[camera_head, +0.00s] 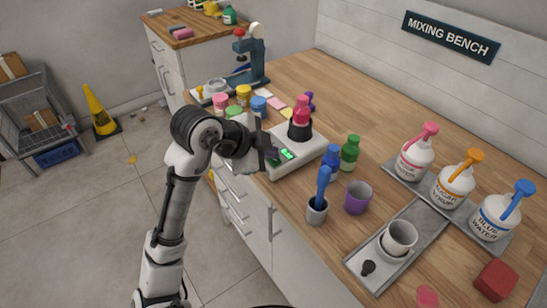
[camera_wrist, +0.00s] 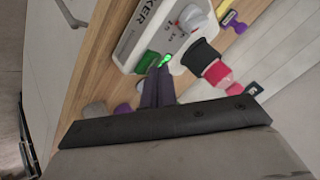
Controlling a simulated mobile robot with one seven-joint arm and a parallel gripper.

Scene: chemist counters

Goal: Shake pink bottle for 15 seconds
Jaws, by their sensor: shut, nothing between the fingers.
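The pink bottle (camera_head: 301,108) stands in the black holder (camera_head: 299,131) on top of a white shaker machine (camera_head: 309,152). In the wrist view the pink bottle (camera_wrist: 219,74) shows to the right of my fingers, seated in the black holder (camera_wrist: 199,54). The shaker has a lit green display (camera_head: 287,154) and a green button (camera_wrist: 147,62) on its front. My gripper (camera_head: 272,155) is shut and empty, with its fingertips (camera_wrist: 159,72) right at the green button. I cannot tell if they touch it.
Blue (camera_head: 331,162) and green (camera_head: 350,153) bottles stand right of the shaker, with a purple cup (camera_head: 358,197) and a grey cup holding a blue tool (camera_head: 323,185) nearer. Several colored jars and a dark press (camera_head: 252,58) stand behind. Pump bottles (camera_head: 415,158) line the right.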

